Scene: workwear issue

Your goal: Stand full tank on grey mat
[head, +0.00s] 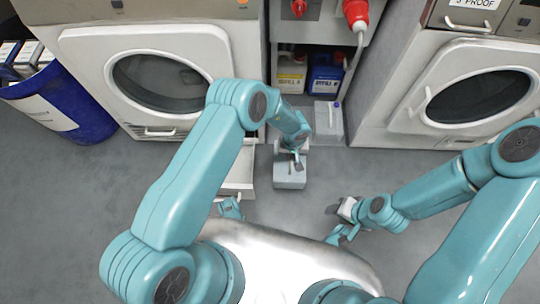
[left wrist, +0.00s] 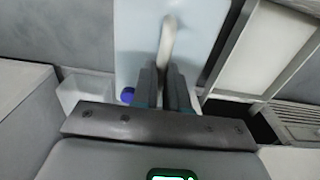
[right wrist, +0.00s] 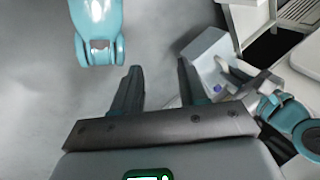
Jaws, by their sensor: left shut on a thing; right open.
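My left gripper (head: 294,160) is shut on the pale handle (left wrist: 166,45) of a light grey-blue tank (head: 289,181), low over or on the floor in front of the machines. The tank fills the upper middle of the left wrist view (left wrist: 135,35). I cannot tell whether it touches the floor or how full it is. A second pale box with a blue cap (head: 327,124) stands behind it by the shelf; it also shows in the left wrist view (left wrist: 83,92). My right gripper (head: 335,208) is open and empty. I cannot make out a grey mat clearly.
An open white drawer (head: 240,172) sticks out at the left machine (head: 150,70). Another machine (head: 465,95) stands at the right. Between them, a shelf holds yellow and blue bottles (head: 325,75). A blue bin (head: 75,115) stands far left. Floor is free at left and right.

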